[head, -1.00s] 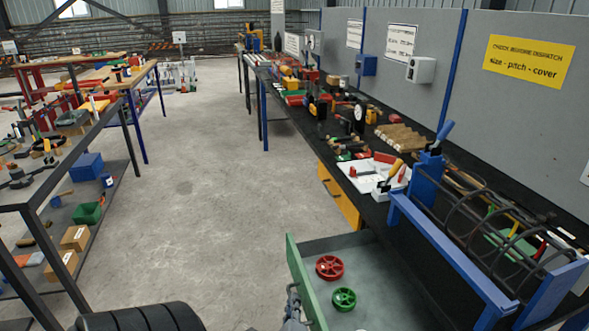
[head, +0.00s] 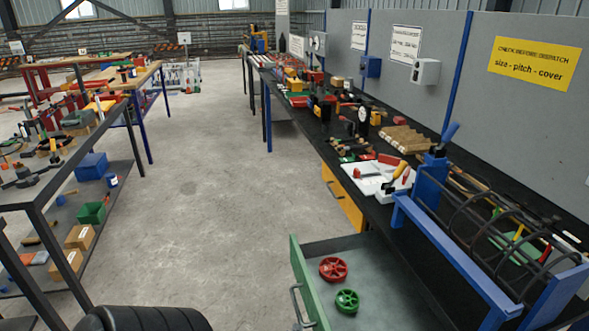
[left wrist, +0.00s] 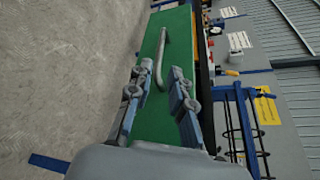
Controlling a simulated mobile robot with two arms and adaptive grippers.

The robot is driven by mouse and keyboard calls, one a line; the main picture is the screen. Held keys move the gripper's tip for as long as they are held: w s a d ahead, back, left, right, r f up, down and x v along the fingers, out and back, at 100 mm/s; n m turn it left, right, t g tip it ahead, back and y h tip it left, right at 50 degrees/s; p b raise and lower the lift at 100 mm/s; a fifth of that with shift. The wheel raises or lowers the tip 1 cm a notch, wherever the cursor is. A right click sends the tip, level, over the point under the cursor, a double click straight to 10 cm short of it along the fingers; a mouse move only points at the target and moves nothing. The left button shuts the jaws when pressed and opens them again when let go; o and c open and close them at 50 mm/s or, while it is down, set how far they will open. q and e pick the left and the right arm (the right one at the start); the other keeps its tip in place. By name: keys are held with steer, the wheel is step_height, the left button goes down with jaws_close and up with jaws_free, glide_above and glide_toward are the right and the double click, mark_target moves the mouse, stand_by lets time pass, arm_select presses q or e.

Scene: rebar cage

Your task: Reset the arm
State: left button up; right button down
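My left gripper (left wrist: 156,84) shows in the left wrist view with its two fingers spread apart. It is open and holds nothing. The green drawer front (left wrist: 176,40) lies beyond the fingers, with its grey handle (left wrist: 161,62) ahead of the gap, apart from them as far as I can see. In the head view the drawer (head: 380,262) stands pulled out under the bench, its handle (head: 297,306) free at the lower edge. A red handwheel (head: 333,269) and a green handwheel (head: 347,301) lie inside. My right gripper is in neither view.
The black bench (head: 335,168) runs along the right, with a blue-framed rebar cage (head: 480,240) at its near end. A white tray (head: 372,184) and tools lie on it. A dark-framed shelf (head: 110,240) stands on the left. The concrete floor (head: 215,190) between is clear.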

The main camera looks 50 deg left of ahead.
arm_select(q)
steer(key=shift+v, duration=0.85)
steer(key=s+d+f+n+g+h, duration=0.1)
steer(key=s+d+f+h, duration=0.15)
steer(key=f, duration=0.65)
steer(key=s+d+f+n+g+h, duration=0.1)
steer(key=d+f+g+h, duration=0.15)
steer(key=f, duration=0.75)
steer(key=s+d+f+g+h, duration=0.1)
steer(key=s+d+f+h, duration=0.15)
steer(key=f, duration=0.65)
steer(key=s+d+f+n+g+h, duration=0.1)
steer(key=s+f+n+g+h, duration=0.1)
steer(key=s+f+n, duration=0.3)
steer(key=s+d+f+n+g+h, duration=0.2)
steer(key=s+f+n, duration=0.3)
steer(key=s+f, duration=0.6)
steer(key=shift+d+f+g, duration=0.25)
steer(key=shift+f+g, duration=0.1)
